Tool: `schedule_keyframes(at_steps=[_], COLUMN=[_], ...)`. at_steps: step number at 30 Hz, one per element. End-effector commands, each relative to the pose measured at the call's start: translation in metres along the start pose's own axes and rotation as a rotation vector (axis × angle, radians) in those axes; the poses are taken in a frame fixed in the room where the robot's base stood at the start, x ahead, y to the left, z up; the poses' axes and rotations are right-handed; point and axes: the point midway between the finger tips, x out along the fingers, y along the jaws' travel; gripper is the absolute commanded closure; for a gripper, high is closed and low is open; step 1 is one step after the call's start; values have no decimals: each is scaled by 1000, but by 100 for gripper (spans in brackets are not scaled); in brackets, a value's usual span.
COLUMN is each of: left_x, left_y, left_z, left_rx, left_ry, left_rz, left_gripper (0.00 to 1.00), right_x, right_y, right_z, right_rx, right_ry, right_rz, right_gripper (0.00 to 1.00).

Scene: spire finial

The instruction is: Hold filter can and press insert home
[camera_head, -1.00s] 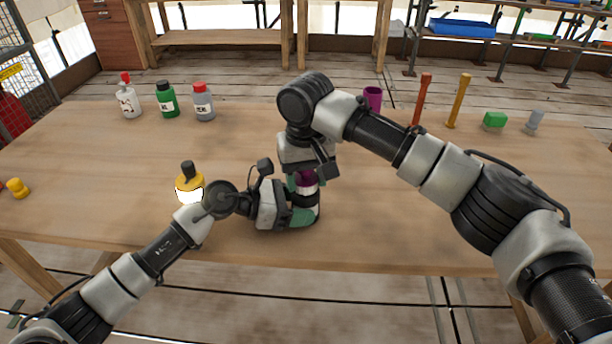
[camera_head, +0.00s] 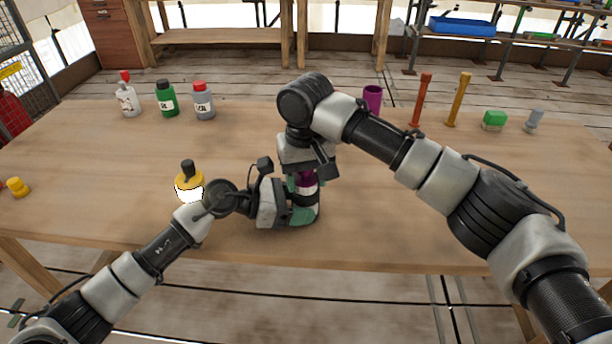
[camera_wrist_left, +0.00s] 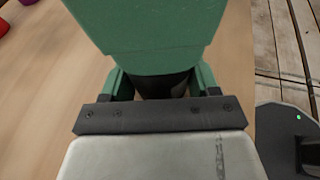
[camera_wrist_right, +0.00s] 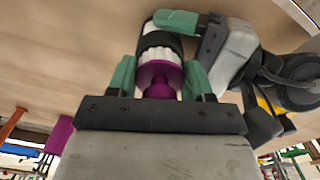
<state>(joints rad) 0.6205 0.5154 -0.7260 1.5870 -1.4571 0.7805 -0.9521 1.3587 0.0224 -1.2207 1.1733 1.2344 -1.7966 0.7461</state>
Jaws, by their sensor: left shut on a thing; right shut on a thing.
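The filter can (camera_head: 305,190), a black and white cylinder, stands upright near the table's front. It also shows in the right wrist view (camera_wrist_right: 158,42). My left gripper (camera_head: 303,213) is shut around it from the left, with green fingers. A purple insert (camera_wrist_right: 160,75) sits against the can's white ribbed end; how deep it is seated I cannot tell. My right gripper (camera_wrist_right: 157,80) is above the can, shut on the insert's narrow part. In the left wrist view a large green shape hides most of the can, leaving only a dark part (camera_wrist_left: 165,84) between the fingers.
A yellow-and-white pot with a dark knob (camera_head: 188,185) stands left of my left gripper. Several bottles (camera_head: 166,99) stand at the back left. A purple cylinder (camera_head: 372,98), red and yellow tools (camera_head: 457,100) and a green block (camera_head: 494,121) stand at the back right. The front right is clear.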

Motion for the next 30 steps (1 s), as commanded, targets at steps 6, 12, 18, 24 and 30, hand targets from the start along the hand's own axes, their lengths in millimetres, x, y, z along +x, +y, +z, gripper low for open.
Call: schedule_keyframes(at_steps=[6,12,18,24,30], left_x=[0,0,0,0,1], left_y=[-1,-1,-1,-1,-1], left_z=[-1,-2,-1,-1,-1], left_rx=[-1,-1,-1,-1,0], left_ry=[3,3,3,3,3], left_rz=[-2,-2,-2,-2,-3], left_gripper=[52,52,52,52,52], right_x=[0,0,0,0,-1], right_y=[0,0,0,0,-1], right_z=[0,0,0,0,0], right_rx=[1,1,1,1,-1], right_ry=[1,1,1,1,1], right_rz=[0,0,0,0,-1], right_gripper=[75,22,19,0,0])
